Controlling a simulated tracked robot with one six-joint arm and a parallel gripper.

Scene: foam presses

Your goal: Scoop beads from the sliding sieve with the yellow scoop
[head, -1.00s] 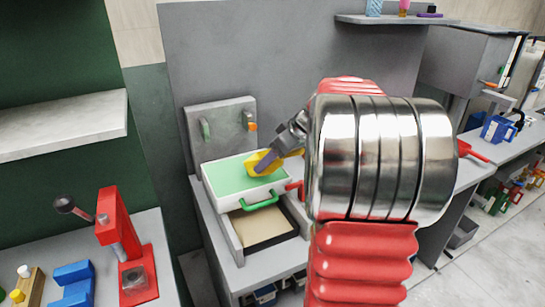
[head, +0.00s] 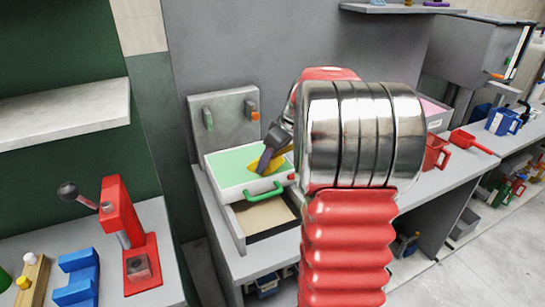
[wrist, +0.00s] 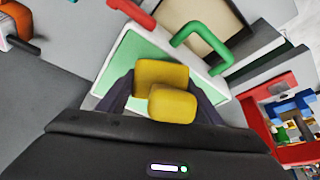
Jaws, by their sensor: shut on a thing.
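The sliding sieve is a white-walled box (head: 226,192) with a flat green fill (head: 228,166) and a green front handle (head: 264,190). Single beads cannot be made out. My gripper (head: 266,158) is shut on the yellow scoop (head: 280,167), over the front right part of the sieve. In the wrist view the scoop (wrist: 162,76) sits between the dark fingers of my gripper (wrist: 163,103), with the sieve's green fill (wrist: 128,60) behind it. I cannot tell whether the scoop touches the fill or holds beads. My arm hides part of the sieve's right side.
A tray with a tan bottom (head: 262,216) lies below the sieve. A grey panel (head: 235,106) stands behind. A red press (head: 122,230) is at left, and a red jug (head: 434,152) and a red scoop (head: 470,140) are at right.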

